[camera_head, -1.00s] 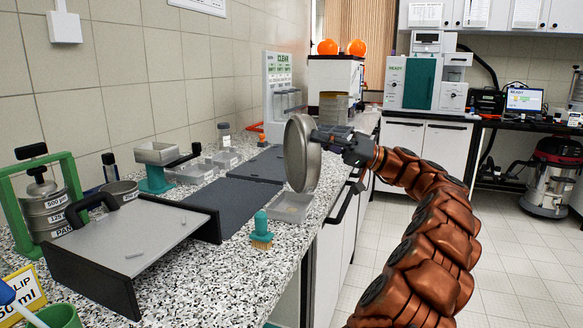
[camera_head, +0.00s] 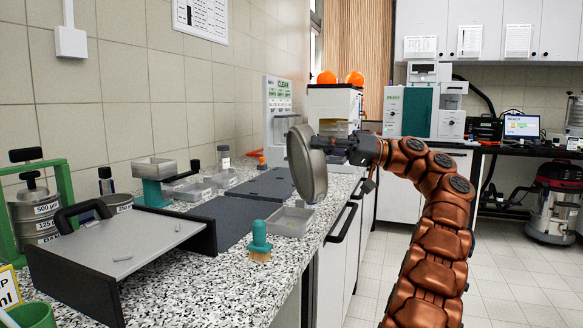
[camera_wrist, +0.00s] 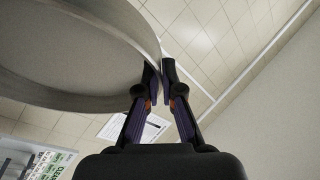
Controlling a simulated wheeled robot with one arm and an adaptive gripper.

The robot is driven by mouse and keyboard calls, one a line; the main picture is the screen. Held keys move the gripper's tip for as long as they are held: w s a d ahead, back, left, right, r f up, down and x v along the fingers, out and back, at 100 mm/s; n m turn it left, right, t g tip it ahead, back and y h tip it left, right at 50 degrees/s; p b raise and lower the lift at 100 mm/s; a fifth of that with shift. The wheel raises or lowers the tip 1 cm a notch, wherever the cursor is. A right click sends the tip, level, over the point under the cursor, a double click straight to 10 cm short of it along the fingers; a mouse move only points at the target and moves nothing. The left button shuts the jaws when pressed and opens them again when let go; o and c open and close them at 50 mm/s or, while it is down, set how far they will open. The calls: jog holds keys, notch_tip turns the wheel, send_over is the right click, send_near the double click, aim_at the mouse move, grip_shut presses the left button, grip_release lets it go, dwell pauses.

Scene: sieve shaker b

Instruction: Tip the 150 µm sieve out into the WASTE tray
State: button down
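My gripper (camera_head: 335,142) is shut on the rim of a round metal sieve (camera_head: 308,165). The sieve stands on edge in the air, its top leaning left, its broad side facing left. In the wrist view the sieve (camera_wrist: 75,50) fills the upper left, its rim between the fingertips (camera_wrist: 160,72). Its size label is not visible. A shallow grey tray (camera_head: 290,222) lies on the counter just below the sieve, apart from it. Smaller trays (camera_head: 195,192) (camera_head: 222,179) lie further back left. I cannot read WASTE on any of them.
A teal brush (camera_head: 260,241) stands on the counter before the tray. A black-sided grey board (camera_head: 118,245) and a green-framed sieve stack (camera_head: 35,215) are at left. Dark mats (camera_head: 225,220) lie mid-counter. The counter's front edge runs below the sieve; open floor is right.

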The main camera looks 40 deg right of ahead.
jog(key=shift+s, duration=0.1)
jog(key=shift+r+g+p, duration=0.2)
jog(key=shift+g+p, duration=0.1)
jog(key=shift+p, duration=0.15)
jog(key=h+p, duration=0.1)
jog(key=p, duration=0.3)
jog(key=shift+r+n+g, duration=0.3)
jog(key=shift+r+g, duration=0.05)
jog(key=shift+g, duration=0.05)
jog(key=p, duration=0.2)
jog(key=shift+h+p, duration=0.3)
jog(key=shift+h, duration=0.1)
jog(key=shift+r+g+p, duration=0.1)
jog(key=shift+g+p, duration=0.2)
jog(key=shift+p, duration=0.7)
jog(key=shift+h+p, duration=0.3)
jog(key=shift+p, duration=0.75)
jog(key=p, duration=0.3)
jog(key=shift+h, duration=0.3)
jog(key=shift+r+p, duration=0.15)
jog(key=shift+p, duration=0.35)
jog(key=shift+g+p, duration=0.3)
jog(key=shift+p, duration=0.5)
